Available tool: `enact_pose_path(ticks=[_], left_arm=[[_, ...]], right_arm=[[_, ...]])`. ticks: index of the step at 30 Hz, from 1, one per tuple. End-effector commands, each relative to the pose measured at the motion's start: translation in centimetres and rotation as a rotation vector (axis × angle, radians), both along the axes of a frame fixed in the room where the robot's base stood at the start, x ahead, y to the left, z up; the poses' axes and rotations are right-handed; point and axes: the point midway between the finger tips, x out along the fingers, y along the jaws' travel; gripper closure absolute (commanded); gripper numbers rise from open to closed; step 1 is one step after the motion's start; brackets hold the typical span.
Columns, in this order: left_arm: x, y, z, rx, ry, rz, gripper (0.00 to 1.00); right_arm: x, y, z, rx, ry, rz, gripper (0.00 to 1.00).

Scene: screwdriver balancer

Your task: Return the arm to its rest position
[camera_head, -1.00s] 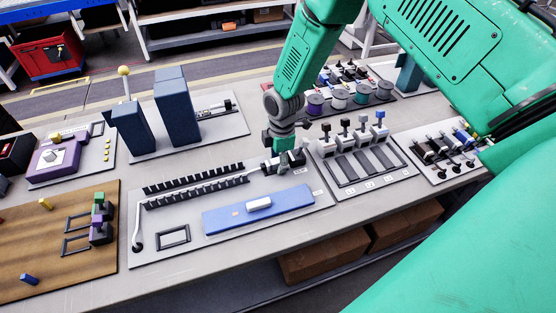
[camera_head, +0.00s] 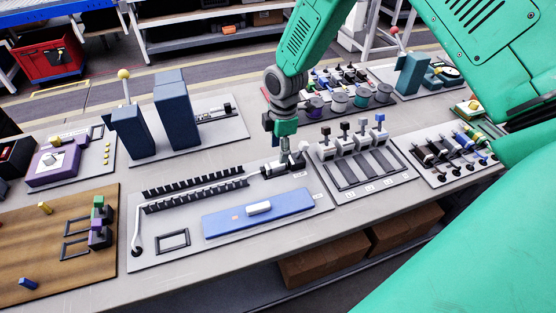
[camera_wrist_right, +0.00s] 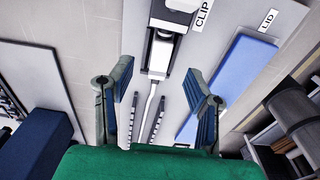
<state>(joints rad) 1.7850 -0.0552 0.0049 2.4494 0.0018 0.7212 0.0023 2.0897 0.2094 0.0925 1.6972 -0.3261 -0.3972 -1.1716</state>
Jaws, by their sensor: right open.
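My right arm (camera_head: 310,40) comes in from the top right of the head view and hangs over the board with the clip. My right gripper (camera_head: 285,148) points down just above the dark and grey clip fixture (camera_head: 278,168). In the wrist view its two blue-grey fingers (camera_wrist_right: 162,98) are spread apart with nothing between them. The clip fixture (camera_wrist_right: 160,50) is ahead of them, beside the "CLIP" label, with a white cable (camera_wrist_right: 149,100) running from it. My left gripper does not show.
The white cable runs between black combs (camera_head: 195,178) on the grey board. A blue lid (camera_head: 257,212) lies in front.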

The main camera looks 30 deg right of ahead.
Motion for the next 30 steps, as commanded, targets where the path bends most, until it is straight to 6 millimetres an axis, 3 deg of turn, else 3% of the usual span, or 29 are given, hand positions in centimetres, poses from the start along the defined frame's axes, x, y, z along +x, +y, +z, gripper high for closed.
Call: enact_pose_path(ticks=[3, 10, 30], left_arm=[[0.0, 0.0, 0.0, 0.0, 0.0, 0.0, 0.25], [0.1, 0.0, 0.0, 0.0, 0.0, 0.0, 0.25], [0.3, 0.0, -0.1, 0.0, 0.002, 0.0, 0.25]], right_arm=[[0.1, -0.2, 2.5, 0.001, -0.003, -0.001, 0.55], [0.0, -0.3, 5.2, 0.0, 0.001, -0.001, 0.55], [0.0, -0.3, 5.6, 0.0, 0.002, -0.001, 0.55]])
